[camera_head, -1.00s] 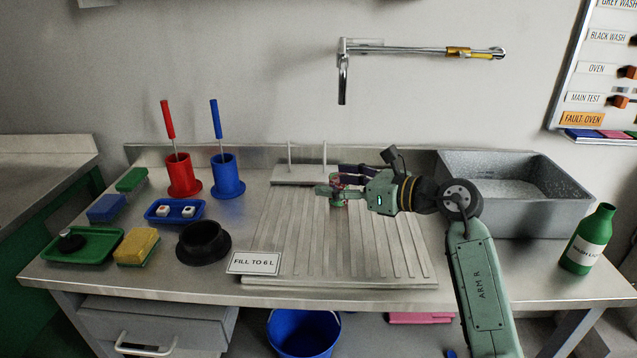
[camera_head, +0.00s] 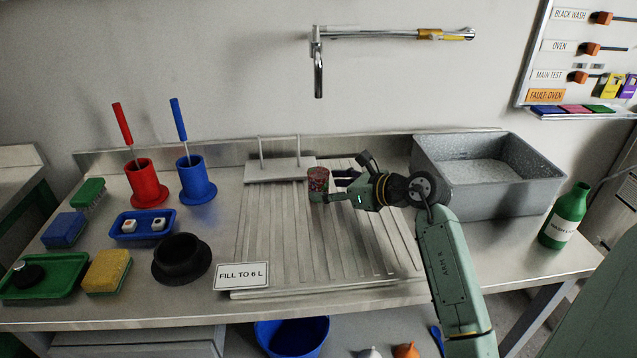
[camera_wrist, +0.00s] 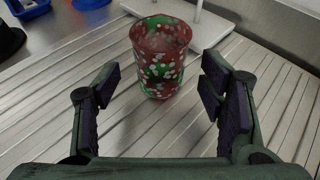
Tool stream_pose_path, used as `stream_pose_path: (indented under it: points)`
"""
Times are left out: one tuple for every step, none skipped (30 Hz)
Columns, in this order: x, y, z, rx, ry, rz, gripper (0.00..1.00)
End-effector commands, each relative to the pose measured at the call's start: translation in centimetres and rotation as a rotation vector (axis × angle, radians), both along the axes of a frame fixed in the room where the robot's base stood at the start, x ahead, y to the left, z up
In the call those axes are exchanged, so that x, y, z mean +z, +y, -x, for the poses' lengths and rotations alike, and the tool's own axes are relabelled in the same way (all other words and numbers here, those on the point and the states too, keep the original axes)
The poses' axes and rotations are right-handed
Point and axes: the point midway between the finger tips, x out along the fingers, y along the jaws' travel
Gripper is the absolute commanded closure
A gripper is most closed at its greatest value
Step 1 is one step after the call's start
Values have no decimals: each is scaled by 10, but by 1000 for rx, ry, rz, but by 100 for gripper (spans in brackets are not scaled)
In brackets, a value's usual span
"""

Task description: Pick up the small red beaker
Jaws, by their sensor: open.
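A small red beaker (camera_head: 318,180) with green and white speckles stands upright on the ribbed drainboard (camera_head: 285,245). In the wrist view the beaker (camera_wrist: 160,57) is just beyond my fingertips, roughly centred between them. My gripper (camera_head: 335,184) comes in from the right, with its fingers pointing left at the beaker. In the wrist view my gripper (camera_wrist: 158,88) is open, with one dark-padded finger on each side and nothing between the pads but drainboard.
A rack with two upright pegs (camera_head: 279,170) stands behind the beaker. A grey basin (camera_head: 545,190) is at the right. A black cup (camera_head: 181,260), red holder (camera_head: 147,185) and blue holder (camera_head: 196,181) are at the left.

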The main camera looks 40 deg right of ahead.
Motion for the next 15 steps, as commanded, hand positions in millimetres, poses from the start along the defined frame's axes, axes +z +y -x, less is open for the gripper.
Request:
stream_pose_path:
  points:
    - [1,2,-7,2,1,-4,36]
    - [0,3,-12,2,1,-4,36]
    - [-3,5,-18,3,2,-4,36]
    - [-6,6,-22,4,2,-3,36]
    - [-8,6,-26,3,1,-3,36]
    - [-10,7,-30,1,1,-3,36]
    - [-12,8,-33,1,0,-2,36]
    - [-13,8,-34,2,0,-1,36]
    - [-15,8,-36,1,0,0,36]
    - [-16,8,-36,1,0,0,36]
    - [-16,8,-36,0,0,0,36]
    - [-16,8,-36,0,0,0,36]
    - [-16,8,-36,0,0,0,36]
    - [-16,8,-35,0,0,0,36]
    - [-16,8,-35,0,0,0,38]
